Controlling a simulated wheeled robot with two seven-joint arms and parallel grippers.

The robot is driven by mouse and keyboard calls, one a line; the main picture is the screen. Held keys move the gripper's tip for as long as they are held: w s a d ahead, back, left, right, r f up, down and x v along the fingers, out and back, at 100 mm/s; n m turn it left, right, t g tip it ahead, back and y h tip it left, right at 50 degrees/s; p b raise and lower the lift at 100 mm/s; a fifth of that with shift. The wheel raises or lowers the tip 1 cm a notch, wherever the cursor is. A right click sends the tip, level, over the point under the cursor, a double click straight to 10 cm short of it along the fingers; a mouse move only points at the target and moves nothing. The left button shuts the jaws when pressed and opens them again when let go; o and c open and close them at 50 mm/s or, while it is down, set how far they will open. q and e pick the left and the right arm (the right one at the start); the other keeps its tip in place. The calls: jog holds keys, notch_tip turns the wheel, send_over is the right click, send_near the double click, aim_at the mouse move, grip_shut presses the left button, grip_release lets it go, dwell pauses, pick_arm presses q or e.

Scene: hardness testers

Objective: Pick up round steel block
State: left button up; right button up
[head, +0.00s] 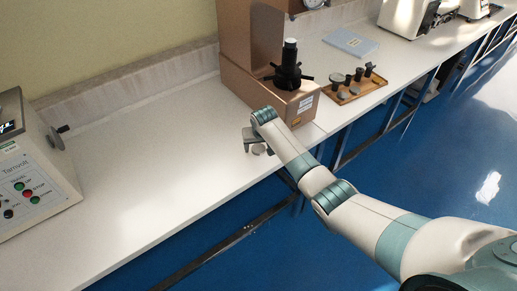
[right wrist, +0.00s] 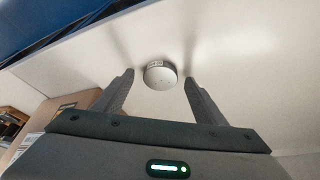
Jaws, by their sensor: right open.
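The round steel block (right wrist: 160,76) is a small grey disc lying on the white bench, with a small label on its side. In the head view the block (head: 259,150) shows in part, just beside my gripper. My right gripper (head: 256,144) is over the bench near its front edge. In the right wrist view the gripper (right wrist: 158,85) is open, with one finger on each side of the block and a gap to both. Whether the fingertips are level with the block or above it I cannot tell. My left gripper is out of view.
A grey tester (head: 32,170) stands far left. The bench (head: 160,150) between is clear. A blue booklet (head: 351,42) lies farther back.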

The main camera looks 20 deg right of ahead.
aim_at(262, 150)
dwell(0.5)
jog(key=c, duration=1.5)
jog(key=shift+w+r, duration=0.1)
jog(key=shift+r+b, duration=0.3)
jog(key=shift+r, duration=0.25)
jog(key=r, duration=0.2)
jog(key=d+r+b, duration=0.1)
jog(key=shift+s+r, duration=0.1)
jog(key=shift+s, duration=0.15)
jog(key=shift+s+d+r+b, duration=0.45)
jog(key=shift+s+d+r, duration=0.55)
jog(key=shift+d, duration=0.55)
jog(key=shift+s+d+r+b, duration=0.5)
jog(key=shift+s+d+r, duration=0.25)
jog(key=shift+d+r, duration=0.6)
jog(key=shift+s+d+r+b, duration=0.45)
jog(key=shift+s+d+r, duration=0.45)
jog(key=shift+d, duration=0.85)
